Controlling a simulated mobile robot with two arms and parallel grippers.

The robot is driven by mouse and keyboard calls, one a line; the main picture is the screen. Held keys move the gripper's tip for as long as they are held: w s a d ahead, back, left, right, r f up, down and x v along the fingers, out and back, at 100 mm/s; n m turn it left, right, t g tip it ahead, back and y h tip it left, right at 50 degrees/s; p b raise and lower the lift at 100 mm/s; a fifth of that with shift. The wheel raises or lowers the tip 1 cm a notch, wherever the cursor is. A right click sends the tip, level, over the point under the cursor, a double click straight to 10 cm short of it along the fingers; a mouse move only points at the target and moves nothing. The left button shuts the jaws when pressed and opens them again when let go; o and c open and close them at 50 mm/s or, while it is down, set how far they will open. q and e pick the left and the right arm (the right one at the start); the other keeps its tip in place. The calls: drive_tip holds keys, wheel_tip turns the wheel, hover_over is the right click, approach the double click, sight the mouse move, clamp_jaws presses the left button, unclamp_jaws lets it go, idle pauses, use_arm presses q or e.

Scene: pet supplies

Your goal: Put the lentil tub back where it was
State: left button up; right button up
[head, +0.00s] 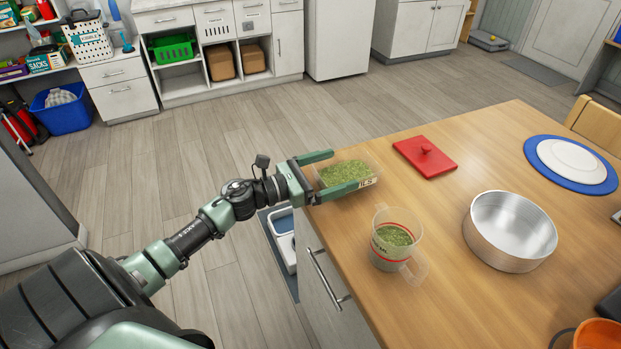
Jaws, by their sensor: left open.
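A clear tub (345,173) of green bits, which I take for the lentil tub, stands at the left edge of the wooden table (440,270). It has no lid on, and its dark lettering is partly hidden by a finger. My left gripper (345,169) is open, with one finger on the far side of the tub and one on the near side. I cannot tell whether the fingers touch it. A red lid with a knob (426,157) lies flat to the right of the tub. My right gripper is not in view.
A clear measuring jug (394,240) with green contents stands near the tub, and a round metal pan (510,232) is to its right. A white plate on a blue mat (570,165) lies further right. An orange cup (597,335) is at the lower right. The table between lid and pan is clear.

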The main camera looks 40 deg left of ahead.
use_arm(q)
drive_tip(key=b+v, duration=0.1)
drive_tip(key=v, duration=0.7)
drive_tip(key=shift+s+f+b, duration=0.1)
drive_tip(key=shift+s+b, duration=0.05)
drive_tip(key=shift+b, duration=0.2)
drive_tip(key=shift+s+a, duration=0.3)
drive_tip(key=shift+s, duration=0.05)
